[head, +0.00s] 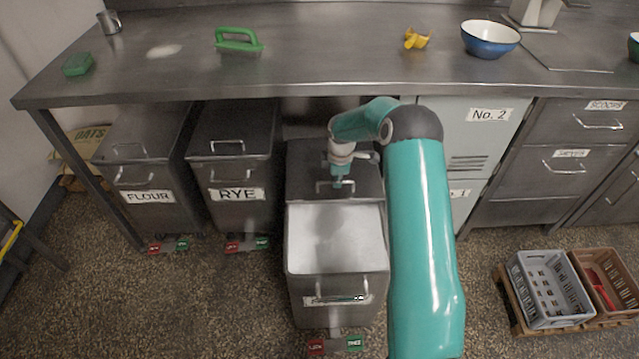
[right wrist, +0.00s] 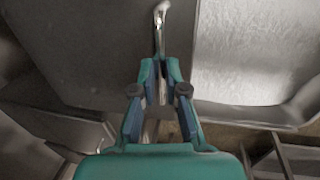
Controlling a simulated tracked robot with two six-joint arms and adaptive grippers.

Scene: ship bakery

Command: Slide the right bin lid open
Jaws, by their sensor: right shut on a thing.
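The front part of the bin is uncovered, showing a pale, flour-like fill (head: 355,250). The fill also shows in the right wrist view (right wrist: 240,60). My right gripper (head: 338,183) is at the lid's handle, its jaws shut on the handle bar. In the right wrist view the fingertips (right wrist: 160,68) close around the bright handle (right wrist: 160,20). My left gripper is not in view.
The FLOUR bin (head: 150,215) and RYE bin (head: 237,170) stand left, under the steel counter (head: 330,65). A grey cabinet (head: 470,135) and drawers (head: 520,180) are right. Grey (head: 520,262) and brown (head: 625,262) crates sit on the floor at the right.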

